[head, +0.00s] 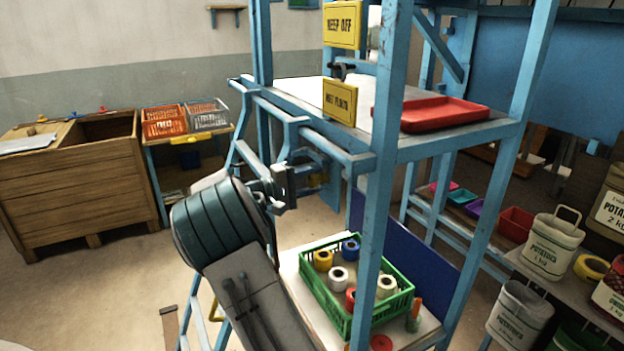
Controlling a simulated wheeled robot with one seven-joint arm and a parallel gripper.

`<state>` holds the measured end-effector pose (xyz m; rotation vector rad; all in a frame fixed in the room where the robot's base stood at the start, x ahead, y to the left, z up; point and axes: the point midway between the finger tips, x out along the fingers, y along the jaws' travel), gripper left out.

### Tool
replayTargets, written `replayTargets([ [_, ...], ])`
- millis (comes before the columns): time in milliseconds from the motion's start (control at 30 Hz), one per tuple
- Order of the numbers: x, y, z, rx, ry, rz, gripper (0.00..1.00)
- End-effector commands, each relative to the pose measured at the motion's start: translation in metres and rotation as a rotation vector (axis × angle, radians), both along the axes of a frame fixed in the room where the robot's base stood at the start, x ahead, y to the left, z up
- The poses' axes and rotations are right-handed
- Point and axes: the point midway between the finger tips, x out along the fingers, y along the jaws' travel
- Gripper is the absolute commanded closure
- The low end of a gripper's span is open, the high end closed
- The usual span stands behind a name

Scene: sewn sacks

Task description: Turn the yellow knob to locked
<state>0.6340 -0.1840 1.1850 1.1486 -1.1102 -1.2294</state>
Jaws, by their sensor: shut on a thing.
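My gripper (312,168) is in the middle of the head view, beside the blue frame of the rack, and reaches in from the lower left. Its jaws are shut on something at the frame. No locked mark is readable from here.
The blue rack (372,235) surrounds my gripper closely with posts and rails. A green crate (338,316) of coloured rolls stands on its lower shelf, and a red tray (440,113) on its upper one. A wooden bin (85,190) stands left, with open floor before it.

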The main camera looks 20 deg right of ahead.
Motion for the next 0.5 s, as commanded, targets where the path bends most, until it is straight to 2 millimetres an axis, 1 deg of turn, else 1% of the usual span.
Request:
replayTargets([
  [233, 0.0004, 0.0003, 0.0023, -0.007, 0.194, 0.001, 0.85],
  [500, 0.0005, 0.0003, 0.0014, -0.012, 0.329, 0.002, 0.85],
])
